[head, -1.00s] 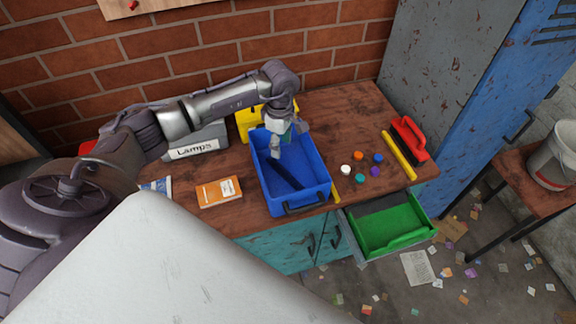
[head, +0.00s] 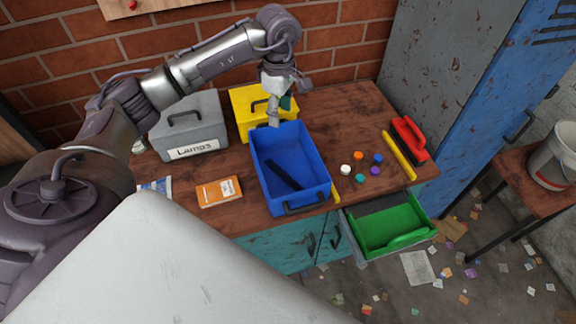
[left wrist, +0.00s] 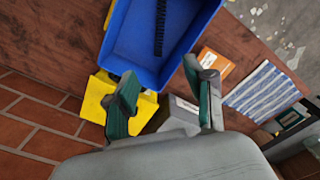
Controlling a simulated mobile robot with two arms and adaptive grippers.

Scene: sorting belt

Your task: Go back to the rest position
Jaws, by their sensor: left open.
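My left gripper (head: 279,108) hangs above the back edge of the blue bin, in front of the yellow box. In the left wrist view the left gripper (left wrist: 165,100) has its two fingers wide apart with nothing between them. The blue bin (head: 318,167) stands on the wooden workbench (head: 335,112). A long black object (head: 284,174) lies inside the bin, and it also shows in the left wrist view (left wrist: 160,28). My right gripper is not in view.
A yellow box (head: 245,100) and a grey box labelled Lamps (head: 188,128) stand behind the bin against the brick wall. A green drawer (head: 390,225) stands open at the front.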

